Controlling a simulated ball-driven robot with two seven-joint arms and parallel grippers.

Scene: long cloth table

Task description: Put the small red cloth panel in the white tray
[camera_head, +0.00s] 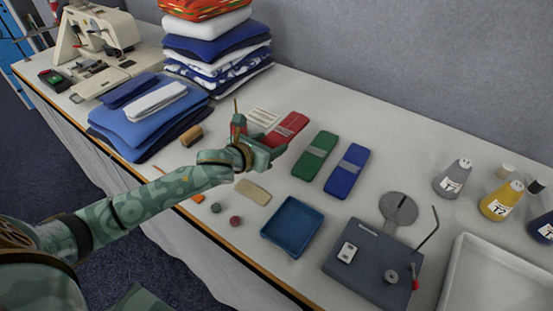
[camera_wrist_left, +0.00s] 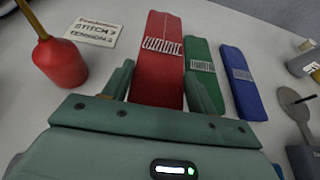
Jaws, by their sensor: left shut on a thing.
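The red cloth panel (camera_head: 290,125), with a pale grey band across it, lies at the left of a row of panels. In the left wrist view the red panel (camera_wrist_left: 157,75) runs between the fingers. My left gripper (camera_head: 268,147) is shut on its near end; the palm hides that end. The white tray (camera_head: 500,280) is at the lower right of the head view, cut off by the frame edge, and its visible part is empty. My right gripper is not in view.
A green panel (camera_head: 315,157) and a blue panel (camera_head: 347,171) lie to the right. A red oil can (camera_wrist_left: 58,60) stands close left of the gripper. A blue tray (camera_head: 292,227) and a grey device (camera_head: 373,265) lie between the gripper and the white tray. Bottles (camera_head: 453,178) stand behind it.

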